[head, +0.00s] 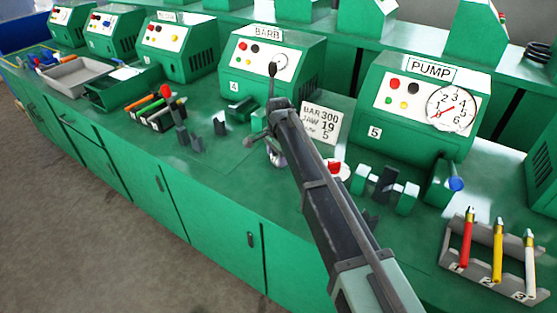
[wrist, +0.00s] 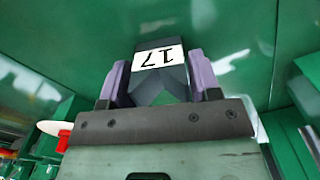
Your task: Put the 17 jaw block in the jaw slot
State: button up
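The 17 jaw block (wrist: 160,88) is dark, with a white label reading 17 upside down in the wrist view. It sits between the two purple fingers of my gripper (wrist: 160,82), which appear to touch both its sides. In the head view my arm hides the block and most of the gripper, near the bench in front of machine 4. Machine 5 has a green fixture (head: 407,197) with a dark piece (head: 384,184) in it. Machine 4 has a smaller green and dark fixture (head: 241,109). I cannot tell which opening is the jaw slot.
Several dark blocks (head: 219,127) stand left of my arm. A sign (head: 320,124) reads BAR 300, JAW 19, 5. A red button (head: 334,167) is right of my arm. A rack (head: 490,270) with coloured handles is at right. A pressure gauge (head: 450,108) is on machine 5.

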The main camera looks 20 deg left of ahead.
jog(key=c, duration=0.9)
notch_tip(320, 180, up, 20)
jog(key=p, duration=2)
jog(key=shift+c, duration=0.2)
